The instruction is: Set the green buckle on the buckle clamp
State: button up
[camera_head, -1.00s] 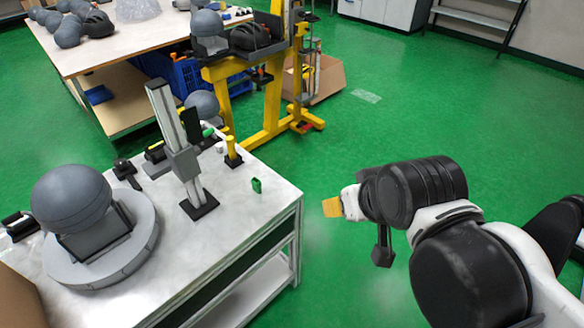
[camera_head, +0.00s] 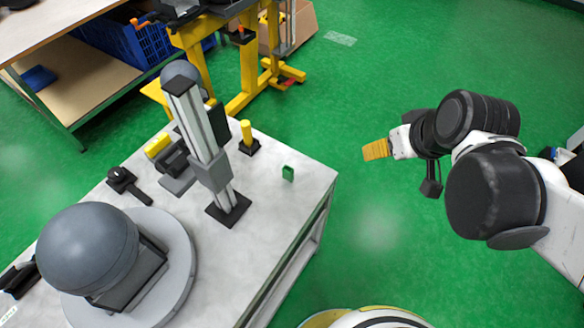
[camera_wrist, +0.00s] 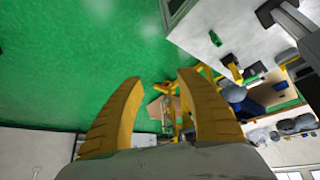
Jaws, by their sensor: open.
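The small green buckle (camera_head: 288,173) stands on the light bench top (camera_head: 265,220) near its right edge, apart from other things. It also shows in the wrist view (camera_wrist: 215,38), at the upper right. My gripper (camera_head: 376,149) is to the right of the bench, over the green floor, well away from the buckle. In the wrist view its two yellow fingers (camera_wrist: 160,82) are spread with nothing between them. A yellow post on a black base (camera_head: 247,136) stands behind the buckle, and a black fixture (camera_head: 176,162) is further left. I cannot tell which is the buckle clamp.
A tall grey column on a black foot (camera_head: 213,168) stands left of the buckle. A grey dome (camera_head: 88,246) rests on a round turntable (camera_head: 183,255) at the front left. A yellow frame (camera_head: 247,75) stands behind the bench. Floor right of the bench is clear.

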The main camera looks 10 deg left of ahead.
jog(key=w+a+f+n+g+y+p, duration=0.2)
jog(key=w+a+f+n, duration=0.3)
jog(key=a, duration=0.5)
jog(key=n+g+y, duration=0.1)
jog(key=n, duration=0.2)
send_near(288, 170)
jog(key=f+b, duration=0.1)
jog(key=w+a+f, duration=0.1)
jog(key=shift+a+f+n+y+b, duration=0.1)
jog(key=shift+f+n+y+b, duration=0.15)
jog(key=shift+n+y+b, duration=0.1)
jog(key=shift+w+a+f, duration=0.15)
jog(key=shift+a+f, duration=0.15)
jog(key=shift+f, duration=0.1)
jog(key=b+x, duration=0.1)
jog(key=x, duration=0.1)
jog(key=s+b+x, duration=0.1)
jog(key=b+x, duration=0.1)
jog(key=shift+w+a+f, duration=0.1)
jog(key=shift+f, duration=0.25)
jog(key=shift+w+a+f, duration=0.15)
jog(key=shift+a+f, duration=0.05)
jog(key=shift+f, duration=0.05)
jog(key=shift+r, duration=0.1)
grip_shut()
